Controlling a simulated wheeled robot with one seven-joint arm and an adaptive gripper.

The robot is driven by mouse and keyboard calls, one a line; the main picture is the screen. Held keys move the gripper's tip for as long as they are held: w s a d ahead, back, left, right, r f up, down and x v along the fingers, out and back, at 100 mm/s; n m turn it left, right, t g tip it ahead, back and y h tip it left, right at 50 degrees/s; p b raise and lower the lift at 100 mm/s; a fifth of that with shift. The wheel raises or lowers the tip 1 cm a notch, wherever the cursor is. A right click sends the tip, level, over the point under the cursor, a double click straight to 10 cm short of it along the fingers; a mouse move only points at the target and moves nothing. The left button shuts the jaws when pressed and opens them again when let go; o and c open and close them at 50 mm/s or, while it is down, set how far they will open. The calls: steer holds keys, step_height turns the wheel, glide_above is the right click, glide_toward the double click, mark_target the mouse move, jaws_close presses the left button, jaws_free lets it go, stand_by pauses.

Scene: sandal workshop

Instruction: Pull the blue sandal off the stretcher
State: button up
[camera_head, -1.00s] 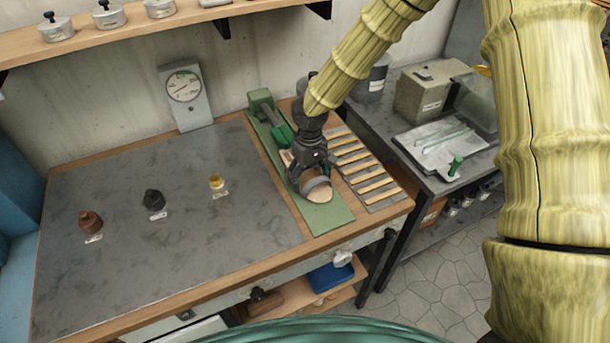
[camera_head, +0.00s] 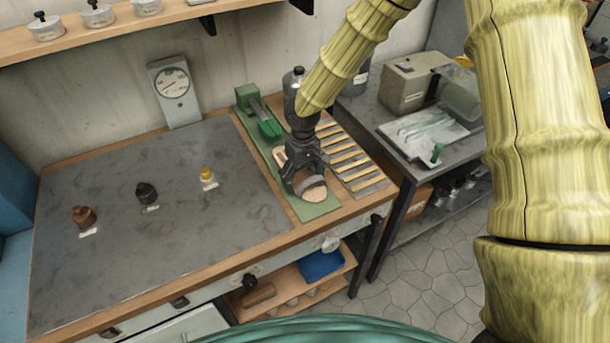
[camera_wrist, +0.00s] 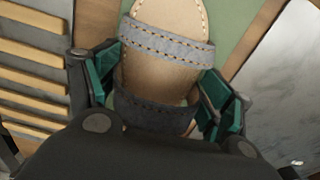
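The sandal (camera_head: 314,194), with a tan sole and blue-grey straps, is over the front part of the green stretcher (camera_head: 318,210) on the bench. My gripper (camera_head: 305,185) comes down over it from above. In the wrist view, the sandal (camera_wrist: 165,75) lies between the teal finger pads, one at each side near the straps, and my gripper (camera_wrist: 158,92) looks shut on it. The stretcher's green block (camera_head: 269,130) and a pale wooden piece (camera_head: 280,156) show behind my gripper. My gripper hides the sandal's rear, so I cannot tell whether it still touches the form.
A slatted rack (camera_head: 350,160) is close on the right of the stretcher. Three small pots, brown (camera_head: 83,216), black (camera_head: 147,193) and yellow (camera_head: 207,174), stand on the grey bench mat (camera_head: 140,260). A dial gauge (camera_head: 175,90) stands behind. The bench front is clear.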

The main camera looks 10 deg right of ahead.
steer(key=shift+o, duration=1.3)
steer(key=shift+a, duration=0.1)
steer(key=shift+r, duration=0.1)
step_height(320, 180, up, 12)
steer(key=shift+f, duration=0.1)
steer(key=shift+f, duration=0.1)
